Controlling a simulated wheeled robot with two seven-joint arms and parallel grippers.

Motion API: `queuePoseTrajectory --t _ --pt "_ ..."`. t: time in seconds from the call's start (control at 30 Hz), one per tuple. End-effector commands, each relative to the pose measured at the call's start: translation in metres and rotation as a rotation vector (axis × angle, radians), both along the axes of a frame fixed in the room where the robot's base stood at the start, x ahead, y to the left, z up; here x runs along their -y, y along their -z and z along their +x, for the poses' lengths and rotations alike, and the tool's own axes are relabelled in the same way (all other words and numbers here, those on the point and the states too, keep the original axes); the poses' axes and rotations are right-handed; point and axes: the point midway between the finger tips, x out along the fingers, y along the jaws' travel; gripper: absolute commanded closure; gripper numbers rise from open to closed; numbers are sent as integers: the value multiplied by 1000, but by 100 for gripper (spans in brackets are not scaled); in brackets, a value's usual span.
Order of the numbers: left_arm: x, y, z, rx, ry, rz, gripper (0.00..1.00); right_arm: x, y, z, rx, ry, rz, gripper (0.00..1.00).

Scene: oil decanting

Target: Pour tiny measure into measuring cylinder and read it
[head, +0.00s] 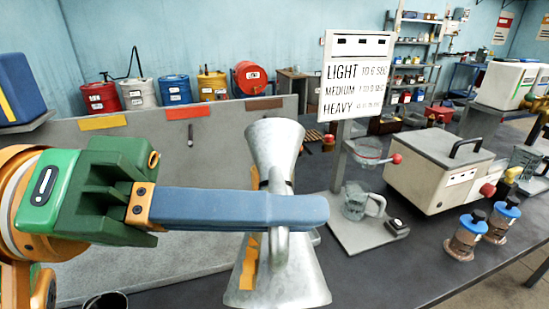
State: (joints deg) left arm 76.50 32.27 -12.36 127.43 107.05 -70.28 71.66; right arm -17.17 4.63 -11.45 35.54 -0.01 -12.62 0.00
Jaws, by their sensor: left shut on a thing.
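My left gripper (305,211) reaches in from the left, with a green body and long blue fingers. It is shut on the handle of a galvanised metal measure (270,142). The measure has a flared top, a narrow waist and a wide flared base, and looks about upright. The blue fingers hide part of its middle. Its inside cannot be seen. I cannot make out a measuring cylinder for certain. A clear glass jug (355,203) with a handle stands on the stand's base plate, below a glass bowl (366,152). My right gripper is not in view.
A stand carries a sign (356,75) reading LIGHT, MEDIUM, HEAVY. A small dark device (397,226) sits near the jug. A cream box (440,172) and two blue-lidded jars (467,238) stand to the right. A grey panel (190,160) rises behind my left arm. Drums stand behind.

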Motion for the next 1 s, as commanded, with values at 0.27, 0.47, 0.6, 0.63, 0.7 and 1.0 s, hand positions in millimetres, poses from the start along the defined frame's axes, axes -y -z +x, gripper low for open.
queuePoseTrajectory --t 0.27,0.47,0.6,0.63,0.7,1.0 --pt "0 -8 2 -41 -1 -3 100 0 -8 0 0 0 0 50" --pt "0 -13 4 -75 -1 -4 100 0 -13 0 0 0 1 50" --pt "0 -17 5 -100 0 -4 100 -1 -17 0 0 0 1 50" --pt "0 -18 5 -105 0 -4 100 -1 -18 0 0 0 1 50" --pt "0 -18 5 -114 -1 -5 100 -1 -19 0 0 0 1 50" --pt "0 -19 6 -123 -2 -4 100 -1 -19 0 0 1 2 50"
